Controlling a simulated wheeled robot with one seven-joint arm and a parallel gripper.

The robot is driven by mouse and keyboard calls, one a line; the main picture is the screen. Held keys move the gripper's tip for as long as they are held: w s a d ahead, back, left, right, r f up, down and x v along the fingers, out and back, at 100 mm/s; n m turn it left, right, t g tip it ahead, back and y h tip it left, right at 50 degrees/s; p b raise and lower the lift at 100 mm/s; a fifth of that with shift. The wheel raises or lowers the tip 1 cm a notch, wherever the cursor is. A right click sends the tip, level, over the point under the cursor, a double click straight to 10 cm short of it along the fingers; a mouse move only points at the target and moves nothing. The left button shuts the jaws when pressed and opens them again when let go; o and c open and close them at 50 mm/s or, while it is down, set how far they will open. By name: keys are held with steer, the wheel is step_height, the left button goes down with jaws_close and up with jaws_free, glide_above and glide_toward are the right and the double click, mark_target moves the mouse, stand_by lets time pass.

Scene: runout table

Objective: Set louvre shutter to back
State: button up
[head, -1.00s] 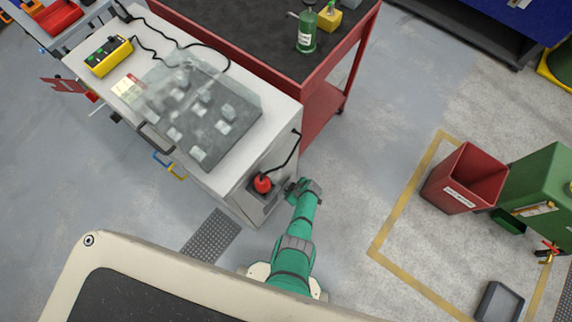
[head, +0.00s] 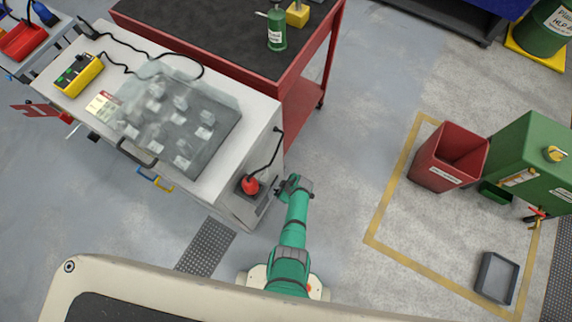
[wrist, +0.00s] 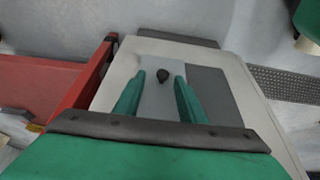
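A grey area (wrist: 210,92) lies just right of the pale panel. In the head view my gripper (head: 284,187) is beside the cabinet's right side, and the knob is not visible.
A red table (head: 314,84) stands behind. Red bin (head: 450,156) and green container (head: 524,151) stand right; floor between is clear.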

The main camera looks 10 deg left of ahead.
steer(key=v, duration=0.8)
steer(key=shift+r, duration=0.35)
steer(key=s+d+r+m+t+h, duration=0.25)
steer(key=s+r+m, duration=0.2)
steer(key=s, duration=0.25)
steer(key=s+d+r+m+t+h, duration=0.1)
steer(key=s+d+r+m+t, duration=0.3)
steer(key=s, duration=0.3)
steer(key=s+r+m+t, duration=0.1)
steer(key=s+r+t, duration=0.1)
steer(key=r, duration=1)
steer(key=s+r+m+t, duration=0.2)
steer(key=s+r+t, duration=0.1)
steer(key=r, duration=1)
steer(key=s+r+m+t, duration=0.2)
steer(key=s+r, duration=0.2)
steer(key=r, duration=0.8)
steer(key=shift+a+r+h, duration=0.2)
steer(key=shift+r+h, duration=0.2)
steer(key=shift+h, duration=0.05)
steer(key=shift+m, duration=0.25)
steer(key=shift+c, duration=0.7)
